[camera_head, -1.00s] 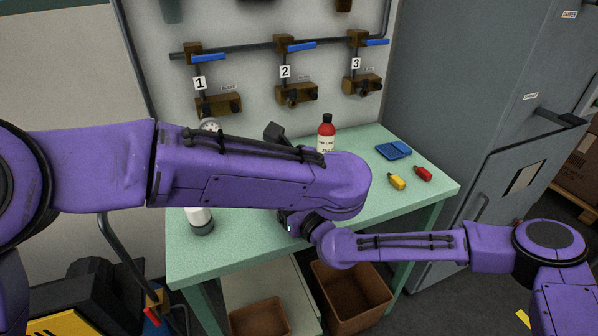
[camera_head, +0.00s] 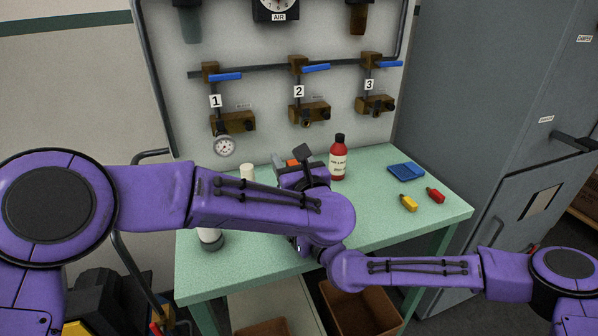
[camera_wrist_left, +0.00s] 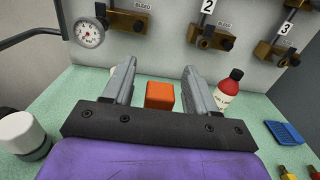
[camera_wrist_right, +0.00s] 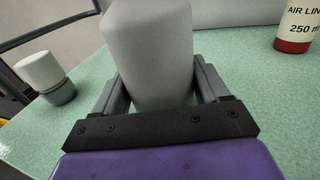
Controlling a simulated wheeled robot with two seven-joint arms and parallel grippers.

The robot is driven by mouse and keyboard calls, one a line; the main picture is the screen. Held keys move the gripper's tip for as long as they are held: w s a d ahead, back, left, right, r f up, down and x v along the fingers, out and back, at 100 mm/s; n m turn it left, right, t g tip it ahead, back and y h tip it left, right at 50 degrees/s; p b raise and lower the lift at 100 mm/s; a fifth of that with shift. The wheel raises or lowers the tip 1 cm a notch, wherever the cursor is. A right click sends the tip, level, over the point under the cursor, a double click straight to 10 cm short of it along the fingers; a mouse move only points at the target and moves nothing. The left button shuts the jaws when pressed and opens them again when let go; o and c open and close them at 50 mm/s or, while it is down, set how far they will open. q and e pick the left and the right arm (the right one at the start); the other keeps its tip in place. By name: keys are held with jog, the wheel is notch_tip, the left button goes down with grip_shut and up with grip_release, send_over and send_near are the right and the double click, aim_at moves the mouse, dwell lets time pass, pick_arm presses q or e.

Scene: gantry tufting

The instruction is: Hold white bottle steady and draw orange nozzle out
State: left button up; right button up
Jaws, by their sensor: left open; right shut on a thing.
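The orange nozzle (camera_wrist_left: 160,95) lies between the two fingers of my left gripper (camera_wrist_left: 160,72), which is open, with a gap on both sides. In the head view the nozzle (camera_head: 293,163) is a small orange patch by the left gripper's fingers. My right gripper (camera_wrist_right: 157,78) is shut on the white bottle (camera_wrist_right: 152,45), a pale, upright, rounded-edged body in the right wrist view. The head view hides the right gripper and most of the bottle behind my left arm. The join between nozzle and bottle is not visible.
A white-topped jar with a grey base (camera_wrist_right: 42,75) stands at the table's left. A red bottle (camera_head: 338,160), blue tray (camera_head: 406,172), and yellow (camera_head: 408,203) and red (camera_head: 435,195) small items sit right. A wall panel with valves and a gauge (camera_head: 224,146) rises behind.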

pick_arm(q)
jog(key=shift+w+a, duration=0.1)
jog(key=shift+w, duration=0.15)
grip_shut()
jog(key=shift+r, duration=1.8)
